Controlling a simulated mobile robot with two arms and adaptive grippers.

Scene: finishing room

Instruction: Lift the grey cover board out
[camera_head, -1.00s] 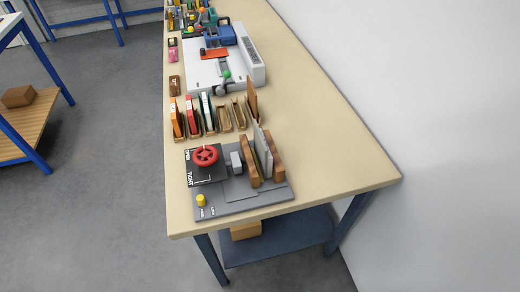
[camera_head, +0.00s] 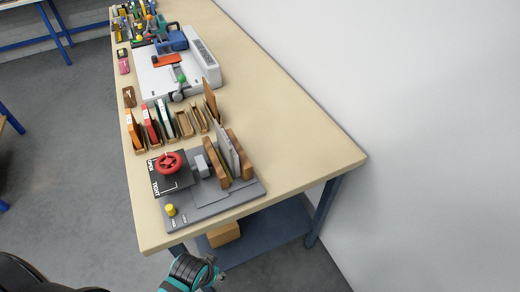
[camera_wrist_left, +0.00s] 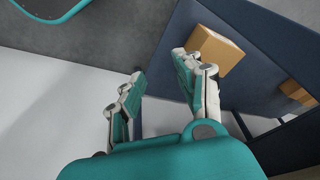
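The grey cover board (camera_head: 229,156) stands upright in the press (camera_head: 232,194) at the near end of the bench, between two brown wooden boards (camera_head: 216,164). The press has a red handwheel (camera_head: 168,162) on a black plate with lettering, a grey block and a yellow knob (camera_head: 170,210). My left gripper (camera_wrist_left: 160,76) is open and empty in the left wrist view, its two teal-and-white fingers apart. In the head view a teal part of it shows at the bottom edge, in front of and below the bench's near edge, apart from the press. My right gripper is not in view.
A row of upright books in wooden holders (camera_head: 184,123) stands behind the press. A white machine (camera_head: 155,79) lies further back. A bench shelf (camera_head: 262,234) carries a cardboard box (camera_head: 223,235). The bench top (camera_head: 290,150) is clear right of the press, up to the wall.

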